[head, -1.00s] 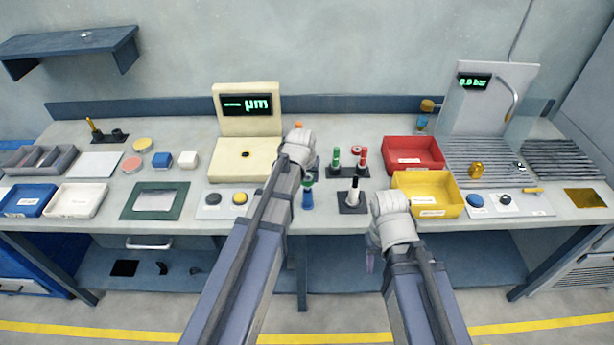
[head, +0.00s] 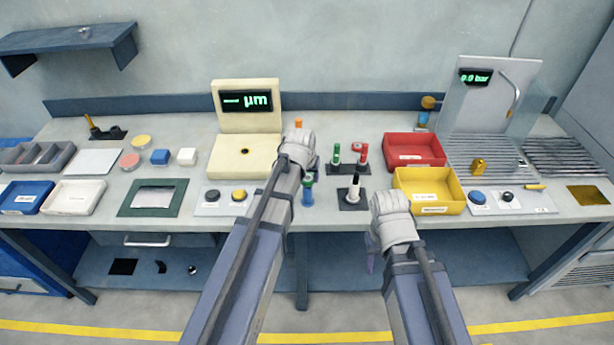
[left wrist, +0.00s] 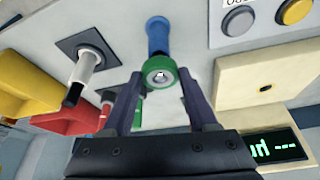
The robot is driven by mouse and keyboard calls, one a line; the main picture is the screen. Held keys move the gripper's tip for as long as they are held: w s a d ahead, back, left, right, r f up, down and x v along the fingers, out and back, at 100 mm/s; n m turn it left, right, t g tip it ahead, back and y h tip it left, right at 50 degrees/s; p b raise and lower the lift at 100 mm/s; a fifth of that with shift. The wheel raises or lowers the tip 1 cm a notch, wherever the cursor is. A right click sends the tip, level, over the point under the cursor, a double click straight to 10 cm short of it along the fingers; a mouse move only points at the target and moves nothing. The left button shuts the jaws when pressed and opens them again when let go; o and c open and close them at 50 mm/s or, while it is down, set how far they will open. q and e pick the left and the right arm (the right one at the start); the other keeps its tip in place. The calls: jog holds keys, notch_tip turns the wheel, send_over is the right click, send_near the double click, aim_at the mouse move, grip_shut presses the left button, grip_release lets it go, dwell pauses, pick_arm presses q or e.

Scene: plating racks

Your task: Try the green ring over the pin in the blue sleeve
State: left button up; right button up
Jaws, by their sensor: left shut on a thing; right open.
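The green ring (left wrist: 160,75) is gripped between the two fingers of my left gripper (left wrist: 158,98) in the left wrist view. The blue sleeve (left wrist: 158,36) stands upright beneath it on the bench. A pale pin end shows in the ring's hole, so the ring is lined up with the pin; I cannot tell how far down it sits. In the head view the blue sleeve (head: 307,196) stands below my left gripper, with a bit of green ring (head: 309,179) at its top. My right gripper (head: 371,262) is open and empty in front of the bench edge.
Right of the sleeve stand a black-and-white post (head: 354,190) on a dark base and a rack (head: 348,172) with green and red pins. A yellow bin (head: 428,208) and red bin (head: 413,150) lie further right. The cream gauge (head: 240,165) is behind left.

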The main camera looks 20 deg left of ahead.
jog(key=shift+f+b, duration=0.3)
jog(key=shift+f, duration=0.1)
jog(key=shift+r, duration=0.25)
dwell(1.0)
notch_tip(320, 180, up, 6)
jog(key=p, duration=0.6)
dwell(0.9)
